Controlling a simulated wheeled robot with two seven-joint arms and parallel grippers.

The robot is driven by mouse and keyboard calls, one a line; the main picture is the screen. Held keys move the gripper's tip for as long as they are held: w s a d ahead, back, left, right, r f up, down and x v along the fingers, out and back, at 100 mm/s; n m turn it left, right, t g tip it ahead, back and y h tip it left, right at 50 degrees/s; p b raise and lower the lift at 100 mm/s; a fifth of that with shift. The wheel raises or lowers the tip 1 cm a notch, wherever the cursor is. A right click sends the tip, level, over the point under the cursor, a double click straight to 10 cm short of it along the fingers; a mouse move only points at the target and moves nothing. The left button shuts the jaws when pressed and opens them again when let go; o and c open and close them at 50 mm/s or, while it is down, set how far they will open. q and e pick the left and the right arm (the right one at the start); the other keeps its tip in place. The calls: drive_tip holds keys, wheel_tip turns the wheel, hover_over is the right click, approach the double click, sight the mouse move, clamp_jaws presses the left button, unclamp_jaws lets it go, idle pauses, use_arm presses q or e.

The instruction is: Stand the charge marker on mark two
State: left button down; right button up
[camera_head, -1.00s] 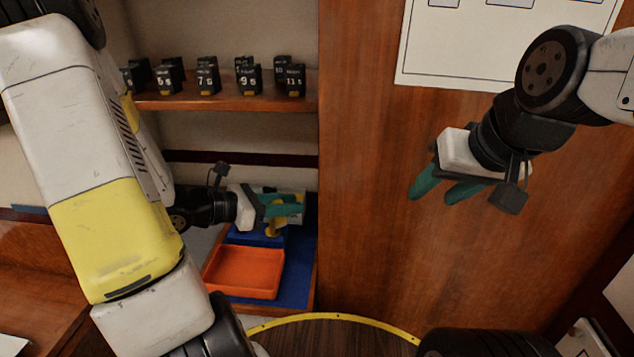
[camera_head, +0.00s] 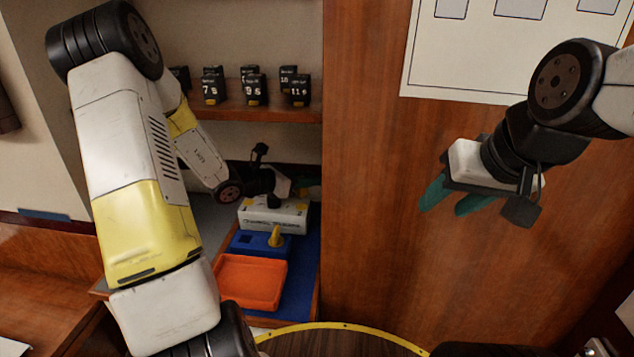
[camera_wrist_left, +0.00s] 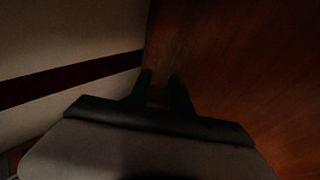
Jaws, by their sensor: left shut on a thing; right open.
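My left gripper (camera_head: 308,190) reaches into the shelf bay, above the back of a white box (camera_head: 290,213). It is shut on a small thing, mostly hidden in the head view. In the left wrist view its fingers (camera_wrist_left: 161,88) are dark, with a dim brownish patch between them; I cannot tell whether this is the charge marker. A yellow upright piece (camera_head: 277,236) stands at a blue block (camera_head: 247,243) in front of the box. My right gripper (camera_head: 456,197), with green fingers, is open and empty before the wood panel. I cannot make out mark two.
An orange tray (camera_head: 250,282) lies in front of the blue block, on a blue mat (camera_head: 302,277). A shelf (camera_head: 270,114) above carries several numbered black breakers (camera_head: 254,89). The wood panel (camera_head: 375,220) bounds the bay on the right; a white sheet (camera_head: 480,60) hangs on it.

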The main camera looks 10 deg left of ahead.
use_arm(q)
drive_tip(key=shift+w+f, duration=0.2)
drive_tip(key=shift+f, duration=0.7)
drive_tip(key=shift+w+f, duration=0.15)
drive_tip(key=shift+f, duration=0.75)
drive_tip(key=shift+d+f, duration=0.1)
drive_tip(key=c, duration=1.2)
unclamp_jaws()
drive_tip(key=shift+o, duration=0.2)
drive_tip(key=v, duration=1.2)
